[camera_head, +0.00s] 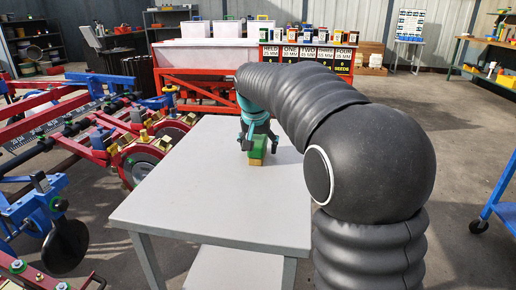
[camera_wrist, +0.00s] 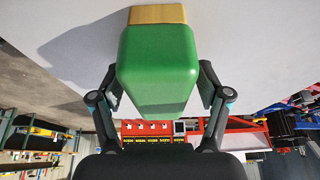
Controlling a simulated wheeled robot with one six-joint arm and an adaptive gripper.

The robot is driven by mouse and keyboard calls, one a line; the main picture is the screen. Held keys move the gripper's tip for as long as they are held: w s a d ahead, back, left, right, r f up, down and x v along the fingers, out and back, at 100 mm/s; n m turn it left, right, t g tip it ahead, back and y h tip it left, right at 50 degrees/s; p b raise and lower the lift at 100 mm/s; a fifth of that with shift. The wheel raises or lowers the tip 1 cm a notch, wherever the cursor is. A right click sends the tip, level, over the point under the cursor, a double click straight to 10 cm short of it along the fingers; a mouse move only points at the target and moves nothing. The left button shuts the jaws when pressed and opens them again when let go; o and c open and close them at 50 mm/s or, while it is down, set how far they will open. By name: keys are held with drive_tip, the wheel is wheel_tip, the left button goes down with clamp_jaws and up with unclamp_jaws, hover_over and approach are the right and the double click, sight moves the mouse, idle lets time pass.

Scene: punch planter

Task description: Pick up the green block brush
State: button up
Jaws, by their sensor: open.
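The green block brush (camera_head: 257,150) stands on the grey table (camera_head: 190,212), with its tan bristle part (camera_head: 256,162) down on the table top. In the wrist view the green body (camera_wrist: 158,70) fills the upper middle, with the tan part (camera_wrist: 157,14) at the top edge. My gripper (camera_wrist: 160,90) is open, with one finger on each side of the green body. A narrow gap shows on the right; on the left the finger is very close, and I cannot tell if it touches. In the head view my gripper (camera_head: 259,138) is at the brush, partly hiding it.
The rest of the table top is clear. A red and blue farm machine with discs (camera_head: 140,160) stands close to the table's left. A red bench with white bins (camera_head: 210,50) is behind. A blue cart (camera_head: 502,210) is at the right edge.

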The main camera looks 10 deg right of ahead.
sight(261, 137)
drive_tip(key=shift+f, duration=0.2)
idle(0.3)
drive_tip(key=c, duration=1.3)
drive_tip(key=shift+r, duration=0.15)
drive_tip(key=shift+c, duration=0.2)
drive_tip(key=shift+r, duration=0.65)
drive_tip(key=r, duration=0.2)
drive_tip(key=r+p, duration=0.1)
drive_tip(key=shift+s+d+r, duration=0.2)
drive_tip(key=shift+s+r, duration=0.15)
drive_tip(key=s+d+r, duration=0.4)
drive_tip(key=s+r, duration=0.2)
drive_tip(key=s, duration=0.4)
drive_tip(key=shift+d+r, duration=0.15)
drive_tip(key=shift+d, duration=0.05)
